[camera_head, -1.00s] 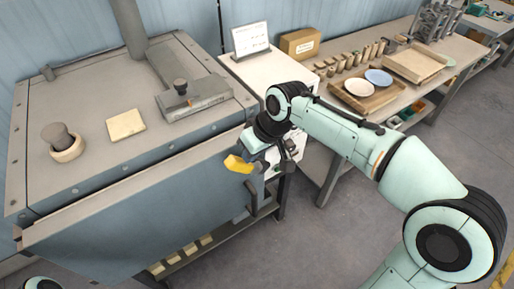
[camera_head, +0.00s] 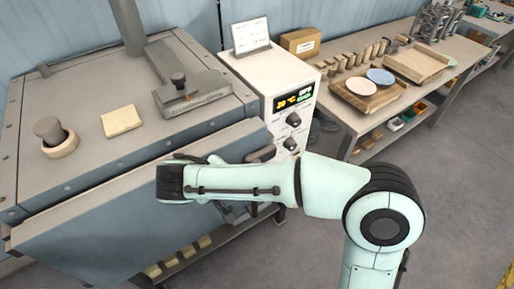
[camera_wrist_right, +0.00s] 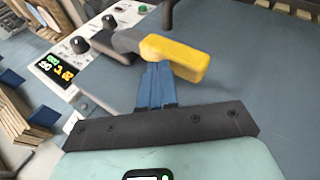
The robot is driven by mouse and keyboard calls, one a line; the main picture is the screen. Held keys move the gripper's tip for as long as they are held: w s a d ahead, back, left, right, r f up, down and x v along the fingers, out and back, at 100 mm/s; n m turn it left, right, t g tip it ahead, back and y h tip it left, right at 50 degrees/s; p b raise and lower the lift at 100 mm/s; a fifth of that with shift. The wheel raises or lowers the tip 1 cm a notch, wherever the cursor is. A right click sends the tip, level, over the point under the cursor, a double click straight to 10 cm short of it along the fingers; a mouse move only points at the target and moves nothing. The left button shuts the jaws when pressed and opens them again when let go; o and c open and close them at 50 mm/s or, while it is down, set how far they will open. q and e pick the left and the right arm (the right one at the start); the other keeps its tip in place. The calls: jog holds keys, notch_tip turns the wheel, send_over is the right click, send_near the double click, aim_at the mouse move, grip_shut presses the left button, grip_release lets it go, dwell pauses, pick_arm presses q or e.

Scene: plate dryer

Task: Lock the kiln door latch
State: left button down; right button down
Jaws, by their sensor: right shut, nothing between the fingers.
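The kiln door (camera_head: 90,235) is the large blue-grey front panel at the left of the head view, and it also fills much of the right wrist view (camera_wrist_right: 255,95). The latch (camera_wrist_right: 178,57) has a yellow grip on a dark grey lever; in the head view my right arm hides it. My right gripper (camera_wrist_right: 156,72) is shut and empty, with its blue fingers right beside the yellow grip. I cannot tell whether they touch it. In the head view my right arm lies across the door's upper edge and hides the gripper. My left gripper is out of view.
The white control box (camera_head: 270,75) with a lit display and dark knobs stands beside the kiln. A workbench (camera_head: 335,105) with trays and plates is at the right. A lid (camera_head: 195,90) and a cream tile (camera_head: 122,121) are on the kiln top. Open floor lies in front.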

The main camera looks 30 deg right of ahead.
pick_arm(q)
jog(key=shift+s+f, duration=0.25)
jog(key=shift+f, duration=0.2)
pick_arm(e)
jog(key=shift+a+f, duration=0.15)
jog(key=shift+f, duration=0.3)
pick_arm(q)
jog(key=shift+b, duration=0.3)
pick_arm(e)
jog(key=shift+s+a+f, duration=0.1)
jog(key=shift+s+f, duration=0.05)
jog(key=shift+f, duration=0.1)
jog(key=shift+r, duration=0.1)
